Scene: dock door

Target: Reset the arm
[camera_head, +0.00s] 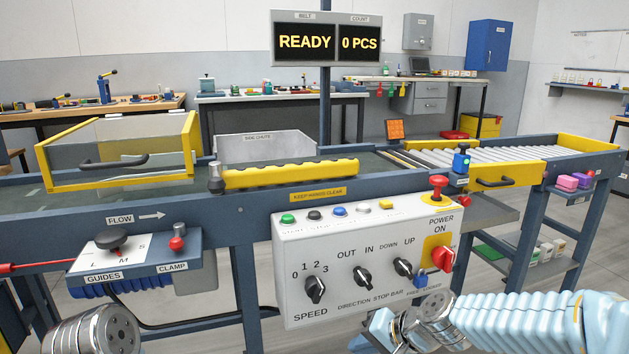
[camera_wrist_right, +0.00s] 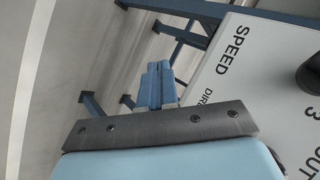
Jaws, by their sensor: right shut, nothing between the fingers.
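My right arm comes in from the lower right of the head view, with a light blue ribbed sleeve. Its gripper (camera_head: 378,328) is low, just below the lower edge of the white control panel (camera_head: 330,225). In the right wrist view the two blue fingers (camera_wrist_right: 156,84) are together and empty, beside the panel's SPEED lettering. Only a silver joint of my left arm shows at the lower left of the head view. The left gripper is out of view.
The panel carries SPEED, DIRECTION and STOP BAR knobs and a red power switch (camera_head: 443,258). A conveyor (camera_head: 390,184) runs behind it, with a yellow-framed guard (camera_head: 118,160) at left. A guides and clamp box (camera_head: 135,252) juts out at left. A sign (camera_head: 326,40) reads READY, 0 PCS.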

